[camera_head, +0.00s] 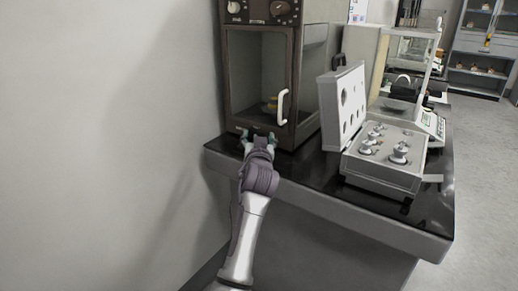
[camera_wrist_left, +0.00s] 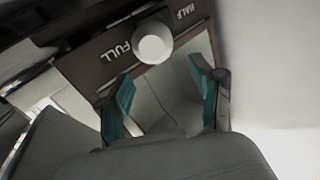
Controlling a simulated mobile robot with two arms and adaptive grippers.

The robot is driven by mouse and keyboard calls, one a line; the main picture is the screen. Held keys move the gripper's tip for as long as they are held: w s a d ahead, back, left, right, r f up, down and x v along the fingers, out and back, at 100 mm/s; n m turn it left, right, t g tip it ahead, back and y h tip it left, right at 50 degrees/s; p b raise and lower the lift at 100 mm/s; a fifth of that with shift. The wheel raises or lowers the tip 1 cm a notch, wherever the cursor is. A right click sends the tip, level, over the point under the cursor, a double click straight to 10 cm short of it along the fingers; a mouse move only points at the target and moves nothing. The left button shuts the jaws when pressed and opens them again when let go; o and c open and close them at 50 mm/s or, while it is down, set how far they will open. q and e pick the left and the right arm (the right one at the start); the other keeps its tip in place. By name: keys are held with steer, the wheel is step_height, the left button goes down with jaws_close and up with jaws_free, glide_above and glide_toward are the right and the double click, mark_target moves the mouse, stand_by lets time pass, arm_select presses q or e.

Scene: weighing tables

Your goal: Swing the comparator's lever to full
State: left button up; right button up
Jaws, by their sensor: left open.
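The comparator (camera_head: 292,60) is a tall dark cabinet with a glass front and a white door handle (camera_head: 281,107). In the left wrist view its dark lower panel (camera_wrist_left: 95,66) carries the words FULL and HALF, which look tilted. The lever's round white knob (camera_wrist_left: 152,42) lies between these two words. My left gripper (camera_head: 258,138) is at the foot of the cabinet's front. It also shows in the left wrist view (camera_wrist_left: 160,70), with its teal-padded fingers open and the knob just beyond their tips, apart from them. In the head view the gripper hides the lever. My right gripper is not in view.
The cabinet stands on a dark bench top (camera_head: 315,180). To its right is an open white box (camera_head: 385,174) with metal weights and a raised lid (camera_head: 342,105). A balance (camera_head: 432,122) stands behind it. A plain wall (camera_head: 100,120) fills the left.

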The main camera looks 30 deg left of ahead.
arm_select(q)
step_height(320, 180, up, 6)
steer(key=shift+d+r, duration=0.15)
stand_by(0.6)
